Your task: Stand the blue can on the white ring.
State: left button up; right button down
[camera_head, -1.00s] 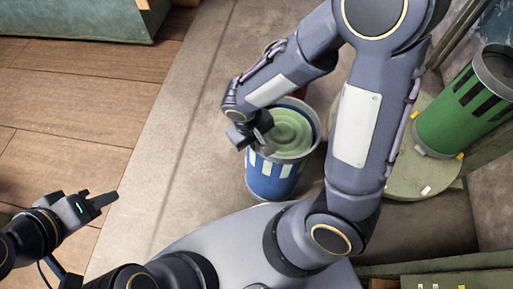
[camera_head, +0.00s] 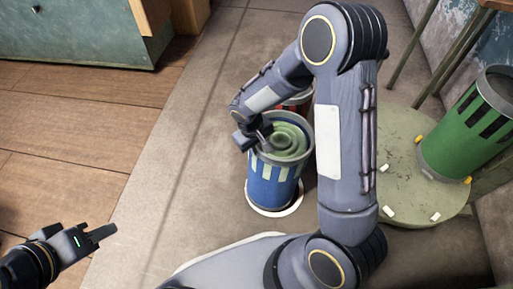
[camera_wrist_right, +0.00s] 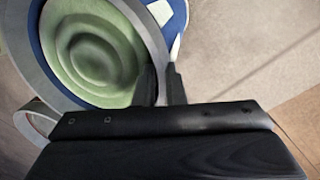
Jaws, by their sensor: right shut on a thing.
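The blue can (camera_head: 270,184) has white marks and a ribbed green top, and looks upright in the head view. My right gripper (camera_head: 256,140) is shut on its rim at the left side. In the right wrist view the can's green top (camera_wrist_right: 95,55) fills the upper left, with the fingers (camera_wrist_right: 162,85) at its rim. The white ring (camera_head: 292,208) lies on the floor under the can, partly hidden by it. My left gripper (camera_head: 98,236) is away at the lower left, empty.
A red can (camera_head: 299,102) stands behind the blue can, mostly hidden. A green can (camera_head: 466,130) stands on a round, pale green platform (camera_head: 400,165) with small white and yellow blocks at the right. A teal cabinet (camera_head: 90,40) is at the upper left. Floor left of the can is clear.

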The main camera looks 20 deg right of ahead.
jog(key=f, duration=0.1)
jog(key=f+b, duration=0.1)
jog(key=f, duration=0.1)
jog(key=shift+w+d+f, duration=0.1)
jog(key=shift+w+f, duration=0.05)
jog(key=shift+w, duration=0.05)
jog(key=shift+s+d+f, duration=0.1)
jog(key=c, duration=1.5)
grip_release()
jog(key=shift+f, duration=0.2)
jog(key=shift+c, duration=0.2)
jog(key=shift+r, duration=0.1)
jog(key=shift+r, duration=0.6)
notch_tip(320, 180, up, 11)
jog(key=a+p, duration=0.2)
jog(key=p, duration=0.2)
jog(key=shift+s, duration=0.15)
